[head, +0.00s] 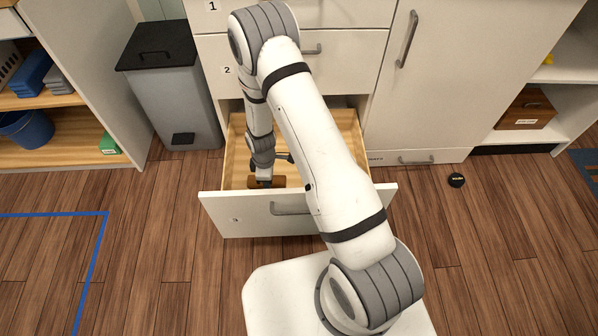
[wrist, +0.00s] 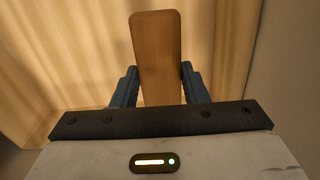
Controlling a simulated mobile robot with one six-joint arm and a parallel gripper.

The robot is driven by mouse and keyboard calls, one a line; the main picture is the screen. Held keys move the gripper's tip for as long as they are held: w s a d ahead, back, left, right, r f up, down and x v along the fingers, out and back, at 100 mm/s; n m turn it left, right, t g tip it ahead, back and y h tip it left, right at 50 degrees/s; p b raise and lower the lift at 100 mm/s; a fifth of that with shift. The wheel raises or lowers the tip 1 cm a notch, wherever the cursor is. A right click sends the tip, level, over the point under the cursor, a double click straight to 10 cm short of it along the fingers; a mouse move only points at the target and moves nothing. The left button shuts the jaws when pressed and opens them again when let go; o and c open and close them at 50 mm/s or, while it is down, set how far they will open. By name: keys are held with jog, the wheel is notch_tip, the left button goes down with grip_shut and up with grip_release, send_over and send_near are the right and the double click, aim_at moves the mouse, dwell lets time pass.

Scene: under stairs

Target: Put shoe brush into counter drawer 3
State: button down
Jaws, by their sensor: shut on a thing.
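The counter drawer 3 (head: 240,214) is pulled open at the bottom of the white counter. Its light wooden inside shows around my arm. My gripper (head: 265,182) is down inside the drawer, near its front panel. The shoe brush (head: 281,182) is brown and shows at the gripper's tip. In the wrist view the brush (wrist: 158,60) stands out as a long wooden block between the two blue fingers of my gripper (wrist: 158,88), which are shut on it. The bristles are hidden. I cannot tell whether the brush touches the drawer floor.
Drawers labelled 1 and 2 (head: 225,70) above are shut. A grey bin (head: 172,95) stands left of the counter. A small black round thing (head: 456,180) lies on the floor at the right. A brown box (head: 525,112) sits on the right shelf.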

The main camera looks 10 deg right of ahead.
jog(key=shift+n, duration=0.3)
jog(key=f+b, duration=0.1)
jog(key=f, duration=0.2)
jog(key=f+b, duration=0.1)
jog(key=f, duration=0.3)
jog(key=f+b, duration=0.1)
jog(key=f, duration=0.3)
jog(key=shift+s+a+b, duration=0.15)
jog(key=shift+s+b, duration=0.1)
jog(key=shift+b, duration=0.1)
jog(key=shift+f, duration=0.15)
jog(key=c, duration=0.8)
grip_release()
jog(key=shift+c, duration=0.2)
